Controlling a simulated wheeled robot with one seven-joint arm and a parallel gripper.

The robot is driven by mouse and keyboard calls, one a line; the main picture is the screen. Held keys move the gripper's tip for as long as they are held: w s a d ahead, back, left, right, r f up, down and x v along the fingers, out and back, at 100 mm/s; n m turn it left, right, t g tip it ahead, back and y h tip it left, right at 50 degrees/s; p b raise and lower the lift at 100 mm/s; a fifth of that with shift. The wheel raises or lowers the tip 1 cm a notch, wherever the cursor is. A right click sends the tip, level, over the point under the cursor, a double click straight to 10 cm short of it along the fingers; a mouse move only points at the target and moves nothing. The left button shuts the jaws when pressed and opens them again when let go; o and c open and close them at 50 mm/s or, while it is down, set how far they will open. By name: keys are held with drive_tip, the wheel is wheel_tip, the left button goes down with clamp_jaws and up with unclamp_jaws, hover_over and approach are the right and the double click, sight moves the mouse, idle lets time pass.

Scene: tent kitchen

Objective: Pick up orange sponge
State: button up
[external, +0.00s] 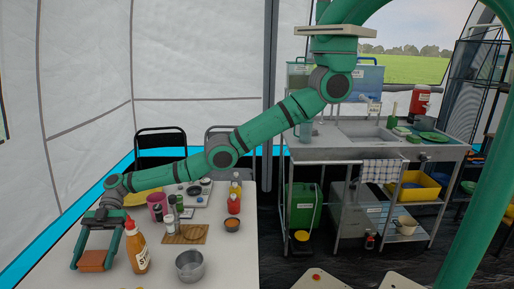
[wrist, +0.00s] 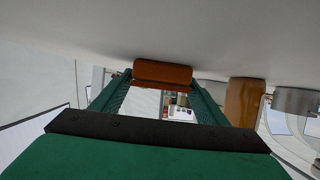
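The orange sponge (external: 97,261), a brown-orange block, is at the near left of the white table. My gripper (external: 96,256) reaches down over it, with its green fingers wide apart, one on each side of the sponge. In the wrist view the sponge (wrist: 163,72) sits between the two fingertips (wrist: 162,78), next to the table surface. Little or no gap shows between fingertips and sponge. I cannot tell whether the fingers press on it, or whether it rests on the table.
A mustard bottle (external: 137,248) with a red cap stands close to the right of my gripper. A metal pot (external: 190,265) stands further right. A wooden board (external: 180,234), a pink cup (external: 157,203) and several bottles are behind. The table's front left is clear.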

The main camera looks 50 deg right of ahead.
drive_tip(key=c, duration=0.6)
drive_tip(key=shift+r, duration=0.1)
